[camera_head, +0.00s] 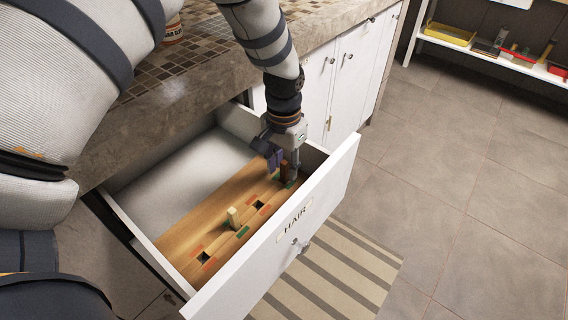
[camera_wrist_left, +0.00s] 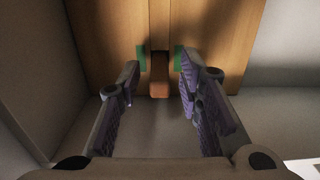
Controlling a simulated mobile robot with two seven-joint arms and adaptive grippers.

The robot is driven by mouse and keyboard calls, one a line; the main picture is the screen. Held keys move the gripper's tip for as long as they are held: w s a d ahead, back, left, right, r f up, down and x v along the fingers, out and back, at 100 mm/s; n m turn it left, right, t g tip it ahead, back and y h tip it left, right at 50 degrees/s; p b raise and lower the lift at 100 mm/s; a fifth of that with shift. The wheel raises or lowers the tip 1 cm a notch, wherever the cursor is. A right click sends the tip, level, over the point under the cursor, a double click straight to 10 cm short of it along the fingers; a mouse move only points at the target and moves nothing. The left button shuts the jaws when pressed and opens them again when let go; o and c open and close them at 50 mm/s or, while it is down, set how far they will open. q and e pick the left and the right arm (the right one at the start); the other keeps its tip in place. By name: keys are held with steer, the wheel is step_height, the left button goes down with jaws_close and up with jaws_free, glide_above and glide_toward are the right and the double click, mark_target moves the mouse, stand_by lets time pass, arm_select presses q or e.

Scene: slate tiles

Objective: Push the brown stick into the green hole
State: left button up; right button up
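The brown stick (camera_head: 284,171) stands upright at the far end of a wooden board (camera_head: 188,232) in the open drawer. In the left wrist view the stick (camera_wrist_left: 159,89) sits between two green marks (camera_wrist_left: 141,58). The green-marked hole itself is hidden by the stick, and I cannot tell how deep the stick sits. My left gripper (camera_head: 281,164) is lowered into the drawer at the stick. In the left wrist view its fingers (camera_wrist_left: 158,78) are spread on either side of the stick, with gaps showing. My right gripper is not in view.
Dark holes with red marks (camera_head: 204,257) lie nearby. The white drawer front (camera_head: 275,245) and side walls enclose the board. The counter (camera_head: 150,110) overhangs behind. A shelf (camera_head: 480,50) stands far right.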

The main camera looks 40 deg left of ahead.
arm_select(q)
step_height(320, 180, up, 12)
steer(key=p, duration=0.1)
steer(key=shift+r, duration=0.2)
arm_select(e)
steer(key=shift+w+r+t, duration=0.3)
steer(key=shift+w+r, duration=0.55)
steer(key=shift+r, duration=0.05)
arm_select(q)
steer(key=shift+s+f, duration=0.1)
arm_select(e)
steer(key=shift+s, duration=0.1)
